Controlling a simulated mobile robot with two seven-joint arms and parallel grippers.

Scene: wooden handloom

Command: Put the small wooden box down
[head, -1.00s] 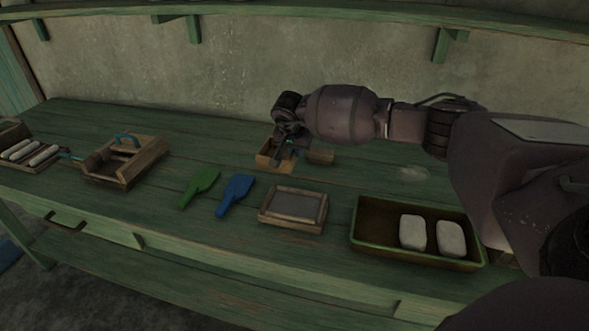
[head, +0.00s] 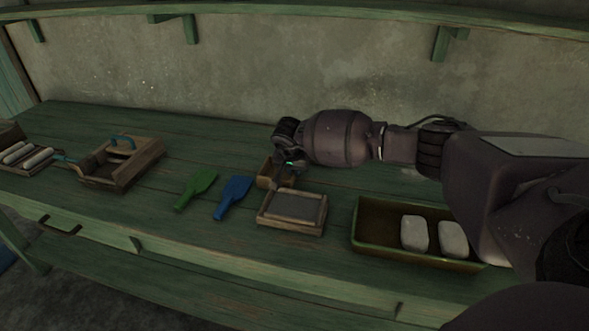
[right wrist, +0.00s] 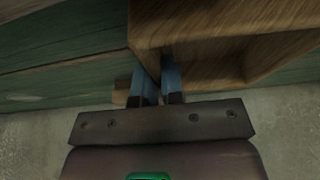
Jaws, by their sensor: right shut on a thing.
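The small wooden box (head: 267,172) is an open light-brown box near the middle of the bench, just behind the framed grey panel. My right gripper (head: 284,176) comes down on it from above and hides part of it. In the right wrist view, the two blue fingers (right wrist: 159,84) are shut on a wall of the box (right wrist: 225,28), which fills the upper right. I cannot tell whether the box touches the bench top or hangs just above it. My left gripper is not in view.
On the green bench (head: 215,145) lie a framed panel (head: 293,208), a blue tool (head: 233,197) and a green tool (head: 196,189). A tray (head: 372,243) with two pale blocks is at right, a wooden carrier (head: 128,170) at left. The bench behind the tools is clear.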

